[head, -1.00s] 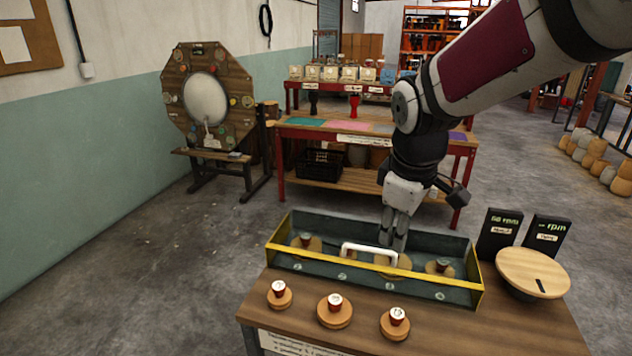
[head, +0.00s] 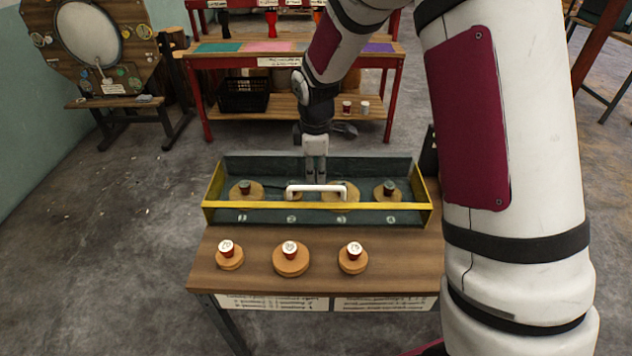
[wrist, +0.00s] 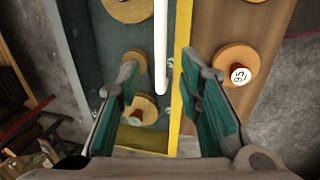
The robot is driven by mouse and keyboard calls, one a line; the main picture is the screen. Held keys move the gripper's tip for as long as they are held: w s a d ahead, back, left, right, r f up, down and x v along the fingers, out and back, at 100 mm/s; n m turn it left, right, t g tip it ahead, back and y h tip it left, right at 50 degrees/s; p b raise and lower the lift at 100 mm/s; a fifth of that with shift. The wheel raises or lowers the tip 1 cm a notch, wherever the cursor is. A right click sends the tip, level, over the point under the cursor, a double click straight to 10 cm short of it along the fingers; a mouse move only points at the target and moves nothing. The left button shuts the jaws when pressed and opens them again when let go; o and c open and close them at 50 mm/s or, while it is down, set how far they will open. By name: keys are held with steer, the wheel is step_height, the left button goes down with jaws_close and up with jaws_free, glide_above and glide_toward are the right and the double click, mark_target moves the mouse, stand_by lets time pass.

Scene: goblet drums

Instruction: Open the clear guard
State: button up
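The clear guard (head: 262,207) is a see-through panel with a yellow edge over the long dark green box on the bench. Its white handle (head: 318,188) stands along the yellow edge, near the middle. The handle also shows in the wrist view (wrist: 160,50), running up between the fingers. My gripper (head: 316,180) points down just behind the handle. In the wrist view my gripper (wrist: 160,82) is open, with its fingers apart on either side of the handle's line. I cannot tell whether they touch it. The guard looks closed.
Several round wooden pieces with small cups sit inside the box (head: 427,205). Three numbered cups on wooden discs (head: 290,262) stand on the bench (head: 325,278) in front. A red-framed table (head: 300,50) and an octagonal wooden board (head: 92,40) stand behind. Floor is free at left.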

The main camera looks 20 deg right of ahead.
mark_target(316, 187)
steer(key=f, duration=0.4)
steer(key=w+f, duration=0.1)
steer(key=f, duration=0.1)
steer(key=shift+w+d+f, duration=0.1)
steer(key=shift+d+f, duration=0.1)
steer(key=shift+f, duration=0.1)
jaws_close()
